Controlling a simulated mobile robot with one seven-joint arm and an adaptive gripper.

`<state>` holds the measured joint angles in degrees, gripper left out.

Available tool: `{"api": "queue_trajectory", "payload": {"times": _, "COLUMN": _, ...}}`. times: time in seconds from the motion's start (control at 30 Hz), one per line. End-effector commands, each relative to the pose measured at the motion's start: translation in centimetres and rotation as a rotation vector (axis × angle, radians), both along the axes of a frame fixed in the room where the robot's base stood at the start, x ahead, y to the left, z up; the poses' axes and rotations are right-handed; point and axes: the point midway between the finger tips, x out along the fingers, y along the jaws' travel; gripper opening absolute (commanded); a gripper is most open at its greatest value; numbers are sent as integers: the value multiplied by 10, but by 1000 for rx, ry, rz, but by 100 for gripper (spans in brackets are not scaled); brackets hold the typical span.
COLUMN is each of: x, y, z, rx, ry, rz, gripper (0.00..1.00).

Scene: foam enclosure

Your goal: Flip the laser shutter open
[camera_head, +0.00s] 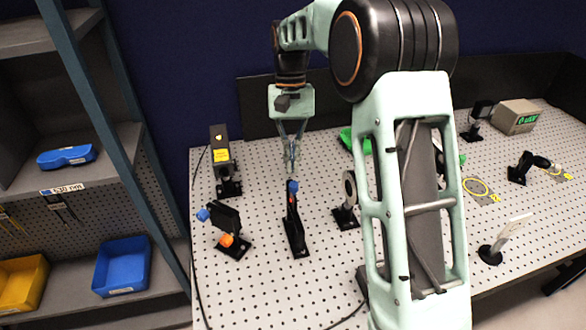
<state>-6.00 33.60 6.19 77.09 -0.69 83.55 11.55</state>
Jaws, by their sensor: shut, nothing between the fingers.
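A slim black upright device with a blue tip, which looks like the laser shutter (293,222), stands on the perforated table (265,285). Its black flag or lever points up, and its base is bolted flat to the table. My gripper (291,166) hangs pointing down just above and behind the blue tip. Its fingers are together and hold nothing. Whether the fingertips touch the blue tip cannot be told from this view. A black laser box (220,160) with a yellow label stands to the left of my gripper.
A black mount with blue and orange knobs (227,219) stands left of the shutter. A round lens mount (349,190) stands to its right. My arm hides the table's middle. A shelf (75,200) with blue and yellow bins is at the left.

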Motion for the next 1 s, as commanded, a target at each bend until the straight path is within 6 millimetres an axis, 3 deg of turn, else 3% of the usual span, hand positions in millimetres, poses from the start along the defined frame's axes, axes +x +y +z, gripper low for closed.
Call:
{"api": "queue_trajectory", "payload": {"times": 0.3, "x": -29, "y": 0, "z": 5, "rx": 1, "ry": -5, "rz": 1, "gripper": 0}}
{"api": "queue_trajectory", "payload": {"times": 0.83, "x": -35, "y": 0, "z": 4, "rx": 1, "ry": -5, "rz": 0, "gripper": 0}}
{"api": "queue_trajectory", "payload": {"times": 1.0, "x": -45, "y": -2, "z": 4, "rx": 1, "ry": -6, "rz": 0, "gripper": 0}}
